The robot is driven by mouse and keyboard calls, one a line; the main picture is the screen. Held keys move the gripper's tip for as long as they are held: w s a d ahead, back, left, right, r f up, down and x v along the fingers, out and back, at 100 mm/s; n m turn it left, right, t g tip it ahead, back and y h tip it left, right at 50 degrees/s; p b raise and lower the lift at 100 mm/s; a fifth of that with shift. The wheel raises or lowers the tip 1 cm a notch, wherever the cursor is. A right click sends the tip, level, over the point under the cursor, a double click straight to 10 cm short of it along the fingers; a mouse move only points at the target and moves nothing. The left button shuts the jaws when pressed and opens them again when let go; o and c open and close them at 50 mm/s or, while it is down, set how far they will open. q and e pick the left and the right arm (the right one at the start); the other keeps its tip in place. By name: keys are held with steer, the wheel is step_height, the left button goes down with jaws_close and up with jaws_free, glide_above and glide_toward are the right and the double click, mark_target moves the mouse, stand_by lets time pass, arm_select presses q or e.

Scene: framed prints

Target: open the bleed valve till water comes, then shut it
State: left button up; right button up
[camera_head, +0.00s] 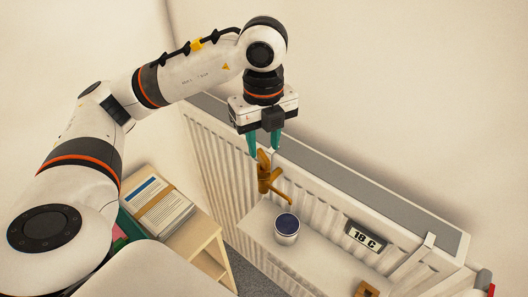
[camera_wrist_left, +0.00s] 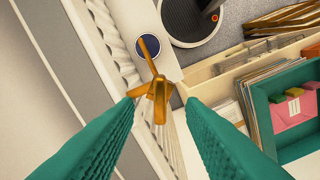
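The brass bleed valve (camera_head: 263,178) sits on the radiator (camera_head: 205,150), with its spout slanting down toward a light cup (camera_head: 287,239) with a dark blue inside. In the left wrist view the valve's handle (camera_wrist_left: 158,98) shows between my fingertips, and the spout end overlaps the cup (camera_wrist_left: 150,50). My left gripper (camera_head: 264,151) points down just above the handle. Its teal fingers are open, one on each side in the left wrist view (camera_wrist_left: 159,103), with gaps visible. I see no water stream. My right gripper is out of view.
The cup stands on a pale ledge (camera_head: 262,222) by the radiator. A display reading 18 C (camera_head: 366,236) is on the radiator's front. A small wooden shelf (camera_head: 207,236) with a strapped paper stack (camera_head: 158,207) stands at left. Another brass piece (camera_head: 367,289) shows at lower right.

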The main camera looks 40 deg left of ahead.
mark_target(264, 155)
arm_select(q)
steer(key=shift+f+p, duration=0.4)
steer(key=shift+f, duration=1.65)
jaws_close()
